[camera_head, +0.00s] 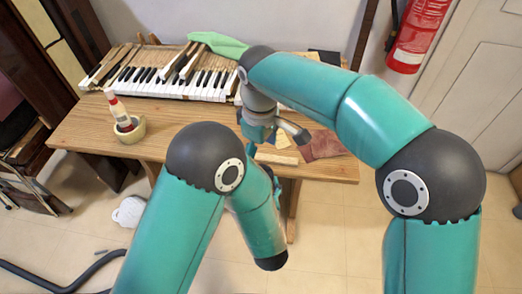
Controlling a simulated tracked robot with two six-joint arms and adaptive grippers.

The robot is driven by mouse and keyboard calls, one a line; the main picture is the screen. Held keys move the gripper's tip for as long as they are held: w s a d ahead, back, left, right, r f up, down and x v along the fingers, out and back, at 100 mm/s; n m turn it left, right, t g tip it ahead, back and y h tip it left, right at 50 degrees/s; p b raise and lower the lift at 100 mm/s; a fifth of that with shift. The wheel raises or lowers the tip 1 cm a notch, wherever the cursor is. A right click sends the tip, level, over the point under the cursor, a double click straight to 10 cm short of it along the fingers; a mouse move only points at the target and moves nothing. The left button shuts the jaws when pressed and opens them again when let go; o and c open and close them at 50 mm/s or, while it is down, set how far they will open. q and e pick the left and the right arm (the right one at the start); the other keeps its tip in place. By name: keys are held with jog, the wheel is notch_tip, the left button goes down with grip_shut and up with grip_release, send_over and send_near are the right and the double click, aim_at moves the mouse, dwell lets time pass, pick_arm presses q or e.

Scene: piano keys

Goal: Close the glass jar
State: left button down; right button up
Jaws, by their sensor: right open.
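My right gripper (275,142) is open above the front part of the wooden table (180,125). Its fingers point down toward the tabletop, and I see nothing held between them. I cannot make out a glass jar or its lid; my right wrist and gripper cover part of the table. My left arm comes in from the lower left and bends downward in front of the table; its gripper does not show.
A brown cloth (323,145) and a wooden strip (277,158) lie near the front edge.

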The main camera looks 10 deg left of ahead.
jog(key=shift+f, duration=4.05)
jog(key=c, duration=1.2)
jog(key=o, duration=1.4)
jog(key=shift+c, duration=0.2)
notch_tip(320, 180, up, 12)
